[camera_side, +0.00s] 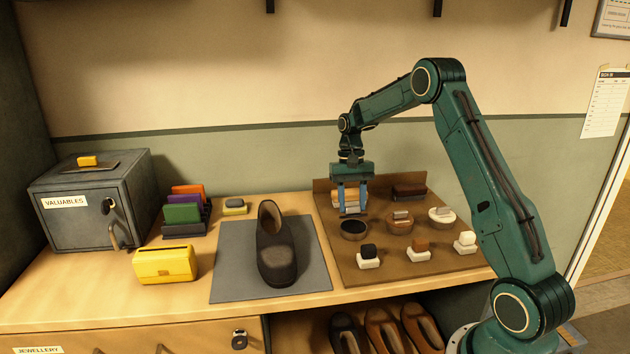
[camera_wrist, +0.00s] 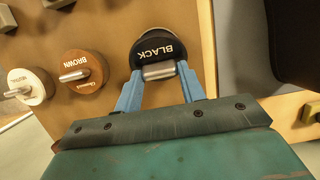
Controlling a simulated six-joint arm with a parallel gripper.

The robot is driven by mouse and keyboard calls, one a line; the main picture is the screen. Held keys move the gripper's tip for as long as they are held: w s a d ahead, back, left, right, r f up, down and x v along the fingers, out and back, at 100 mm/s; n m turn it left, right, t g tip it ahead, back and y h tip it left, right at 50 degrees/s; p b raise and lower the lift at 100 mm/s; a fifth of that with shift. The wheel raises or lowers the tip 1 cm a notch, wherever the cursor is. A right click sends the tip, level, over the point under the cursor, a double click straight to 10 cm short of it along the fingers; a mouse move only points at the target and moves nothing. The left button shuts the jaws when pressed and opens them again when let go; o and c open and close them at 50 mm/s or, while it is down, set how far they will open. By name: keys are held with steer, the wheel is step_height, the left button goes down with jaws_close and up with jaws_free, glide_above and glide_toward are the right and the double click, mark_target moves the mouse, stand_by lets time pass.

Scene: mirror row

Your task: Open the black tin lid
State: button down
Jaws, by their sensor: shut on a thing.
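The black tin (camera_side: 354,229) stands on the brown mat in the side view, its round dark top showing no handle. My gripper (camera_side: 350,210) is just above and slightly behind it. In the wrist view the black lid (camera_wrist: 157,48), marked BLACK, has its silver handle (camera_wrist: 158,71) between the fingertips of my gripper (camera_wrist: 159,76), which is shut on it. The lid looks raised off the tin, but its underside and the size of any gap are hidden.
The brown tin (camera_side: 400,222) and the white tin (camera_side: 441,216) stand to the right. Several small daubers, including a black one (camera_side: 369,256), are in front. Brushes are behind my fingers. A dark shoe (camera_side: 275,250) stands on a grey mat to the left.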

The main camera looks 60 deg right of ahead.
steer(key=shift+w+g, duration=0.3)
steer(key=shift+w, duration=0.05)
steer(key=shift+d+y, duration=0.15)
steer(key=shift+y, duration=0.25)
steer(key=c, duration=0.8)
jaws_free()
steer(key=shift+c, duration=0.2)
steer(key=shift+s+a+h, duration=0.2)
steer(key=shift+a+h, duration=0.05)
steer(key=shift+h, duration=0.05)
